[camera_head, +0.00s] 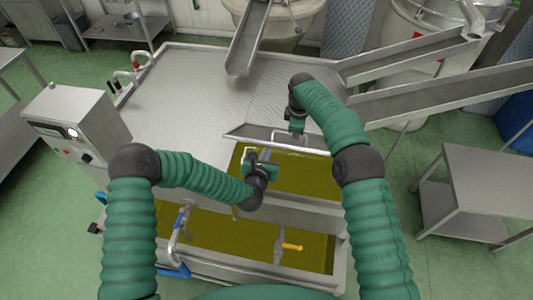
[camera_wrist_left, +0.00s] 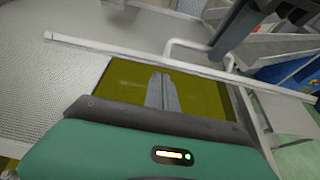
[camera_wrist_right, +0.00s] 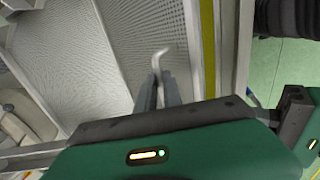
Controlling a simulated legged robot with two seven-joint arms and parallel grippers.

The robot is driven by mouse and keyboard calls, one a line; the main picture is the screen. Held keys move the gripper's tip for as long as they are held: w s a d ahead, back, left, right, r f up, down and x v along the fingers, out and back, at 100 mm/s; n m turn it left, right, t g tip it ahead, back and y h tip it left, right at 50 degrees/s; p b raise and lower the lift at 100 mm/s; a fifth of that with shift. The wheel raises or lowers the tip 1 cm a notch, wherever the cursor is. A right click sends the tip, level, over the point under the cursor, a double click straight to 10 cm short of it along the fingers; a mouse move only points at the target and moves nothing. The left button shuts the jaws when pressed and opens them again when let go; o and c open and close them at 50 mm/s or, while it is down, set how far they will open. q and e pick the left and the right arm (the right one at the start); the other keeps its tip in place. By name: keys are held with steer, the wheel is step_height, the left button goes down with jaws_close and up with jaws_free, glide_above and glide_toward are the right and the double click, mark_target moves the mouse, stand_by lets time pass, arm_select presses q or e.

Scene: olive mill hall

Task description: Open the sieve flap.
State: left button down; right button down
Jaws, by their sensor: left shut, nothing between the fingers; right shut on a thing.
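The sieve flap (camera_head: 256,132) is a grey perforated panel with a pale front edge, above the oil in the tank. It looks tilted, with its front edge raised; the exact angle is unclear. Its pale edge also crosses the left wrist view (camera_wrist_left: 120,55). My right gripper (camera_head: 297,130) is shut on the flap's bent metal handle (camera_wrist_right: 163,57), seen between the fingers in the right wrist view. My left gripper (camera_head: 266,155) is shut and empty, low over the oil in front of the flap edge. Its closed fingers (camera_wrist_left: 162,92) show against the oil.
A control box (camera_head: 75,122) stands at left. Metal chutes (camera_head: 430,90) come in from the right. The wide sieve table (camera_head: 190,90) is clear.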

steer(key=shift+w+d, duration=0.1)
steer(key=shift+d, duration=0.05)
arm_select(q)
steer(key=shift+w+r, duration=0.7)
steer(key=shift+r, duration=0.25)
arm_select(e)
steer(key=shift+f, duration=0.25)
steer(key=c, duration=1.8)
jaws_free()
steer(key=shift+f, duration=0.1)
steer(key=o, duration=0.3)
arm_select(q)
steer(key=shift+w+d, duration=0.15)
steer(key=shift+w, duration=0.05)
